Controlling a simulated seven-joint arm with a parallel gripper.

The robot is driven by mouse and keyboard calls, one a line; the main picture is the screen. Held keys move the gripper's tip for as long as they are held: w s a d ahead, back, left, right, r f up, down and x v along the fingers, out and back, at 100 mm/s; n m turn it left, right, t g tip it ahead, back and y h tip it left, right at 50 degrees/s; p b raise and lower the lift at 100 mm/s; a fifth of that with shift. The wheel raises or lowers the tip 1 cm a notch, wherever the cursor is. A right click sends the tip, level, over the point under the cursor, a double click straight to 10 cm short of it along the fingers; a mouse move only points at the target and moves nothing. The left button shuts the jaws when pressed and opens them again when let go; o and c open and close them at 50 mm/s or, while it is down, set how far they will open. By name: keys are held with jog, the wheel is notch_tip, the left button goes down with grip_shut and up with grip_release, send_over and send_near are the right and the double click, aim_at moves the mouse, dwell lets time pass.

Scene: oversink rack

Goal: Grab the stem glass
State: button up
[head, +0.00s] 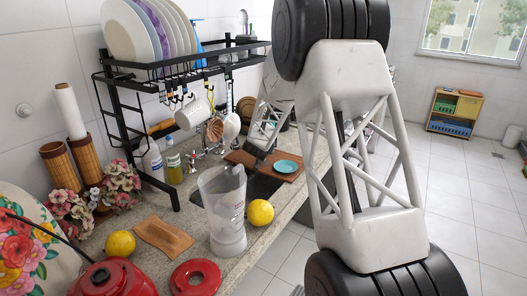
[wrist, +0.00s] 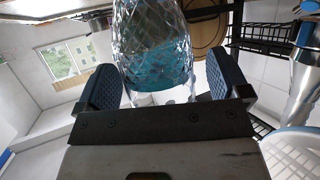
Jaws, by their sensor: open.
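The stem glass (wrist: 152,40) is clear, with a diamond-cut faceted bowl, and fills the top middle of the wrist view. Teal colour shows through its lower part. My gripper (wrist: 160,82) is open, with one dark ribbed pad on each side of the glass. A gap shows between the glass and each pad, most clearly on the right. I cannot tell how deep the glass sits between the fingers. In the head view I cannot make out the glass; my arm covers part of that area.
The black dish rack (head: 118,120) with plates and hanging mugs stands behind. A clear blender jug (head: 226,215) and a lemon (head: 260,212) stand on the near counter.

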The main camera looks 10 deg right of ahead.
jog(key=c, duration=1.1)
jog(key=shift+o, duration=0.2)
jog(key=shift+r, duration=0.15)
jog(key=shift+r, duration=0.4)
notch_tip(320, 180, up, 3)
jog(key=shift+f, duration=0.1)
jog(key=s+r, duration=0.1)
jog(key=s, duration=1.5)
jog(key=shift+a, duration=0.45)
